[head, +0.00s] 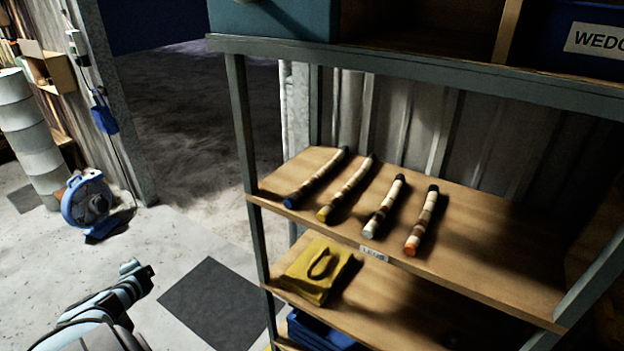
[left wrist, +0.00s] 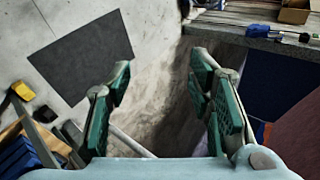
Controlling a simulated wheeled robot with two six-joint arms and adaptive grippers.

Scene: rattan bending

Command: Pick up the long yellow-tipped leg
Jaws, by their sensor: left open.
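The long yellow-tipped leg (head: 345,188) lies on the middle wooden shelf (head: 480,235), second from the left in a row of legs. Its yellow end faces the front edge and its dark end points to the back. My left gripper (head: 137,270) is at the lower left of the head view, well left of the shelf unit and apart from the leg. In the left wrist view my left gripper (left wrist: 160,108) is open, with nothing between its green pads. The leg does not show in that view. My right gripper is not in view.
A blue-tipped leg (head: 315,179) lies left of the yellow-tipped one; a white-tipped leg (head: 383,208) and an orange-tipped leg (head: 422,222) lie to its right. A shelf post (head: 250,170) stands at the unit's front left. A yellow bag (head: 312,270) sits on the shelf below.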

